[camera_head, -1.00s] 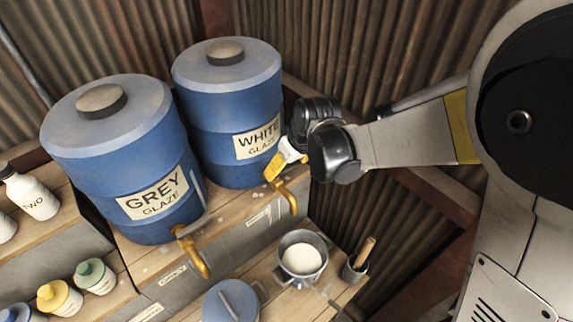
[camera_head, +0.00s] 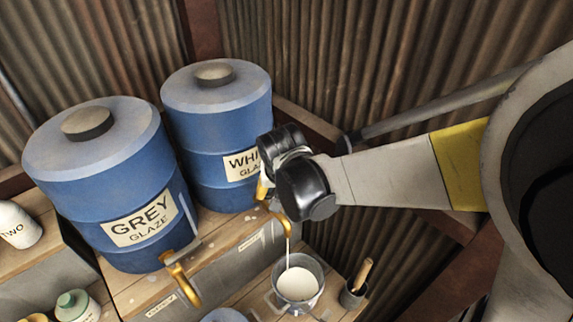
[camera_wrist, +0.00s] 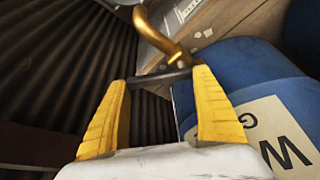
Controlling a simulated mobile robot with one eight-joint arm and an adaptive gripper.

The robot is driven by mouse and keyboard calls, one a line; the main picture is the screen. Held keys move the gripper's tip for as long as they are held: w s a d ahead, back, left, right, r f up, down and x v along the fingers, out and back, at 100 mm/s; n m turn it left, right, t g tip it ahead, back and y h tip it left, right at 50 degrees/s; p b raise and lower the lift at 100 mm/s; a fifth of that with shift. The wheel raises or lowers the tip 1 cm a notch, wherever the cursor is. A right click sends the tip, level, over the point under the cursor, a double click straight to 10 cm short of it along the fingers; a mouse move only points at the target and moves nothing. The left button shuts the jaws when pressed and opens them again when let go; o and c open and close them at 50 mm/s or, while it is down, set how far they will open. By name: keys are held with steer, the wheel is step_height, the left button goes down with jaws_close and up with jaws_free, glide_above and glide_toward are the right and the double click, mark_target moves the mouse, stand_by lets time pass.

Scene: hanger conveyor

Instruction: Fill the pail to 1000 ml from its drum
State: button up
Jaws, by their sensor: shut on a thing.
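The blue drum labelled WHITE GLAZE (camera_head: 215,130) stands on a wooden shelf, partly hidden by my arm; its blue side and label also show in the wrist view (camera_wrist: 240,105). Its brass tap (camera_head: 277,212) hangs over the grey metal pail (camera_head: 300,307); the tap also shows in the wrist view (camera_wrist: 168,40). A thin pale stream runs from the spout into the pail, which holds white liquid (camera_head: 298,284). I cannot read a level mark. My gripper (camera_wrist: 165,79) has its yellow fingers shut on the tap's dark handle. In the head view my wrist mostly hides the grip.
A blue drum labelled GREY GLAZE (camera_head: 110,180) with its own brass tap (camera_head: 180,278) stands to the left. A cup with a wooden-handled tool (camera_head: 356,284) stands right of the pail. Bottles (camera_head: 75,305) line the left shelves. Corrugated walls close the back.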

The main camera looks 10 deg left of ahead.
steer(key=shift+s, duration=0.1)
stand_by(0.3)
steer(key=o, duration=1.4)
steer(key=shift+f, duration=0.1)
steer(key=v, duration=1.2)
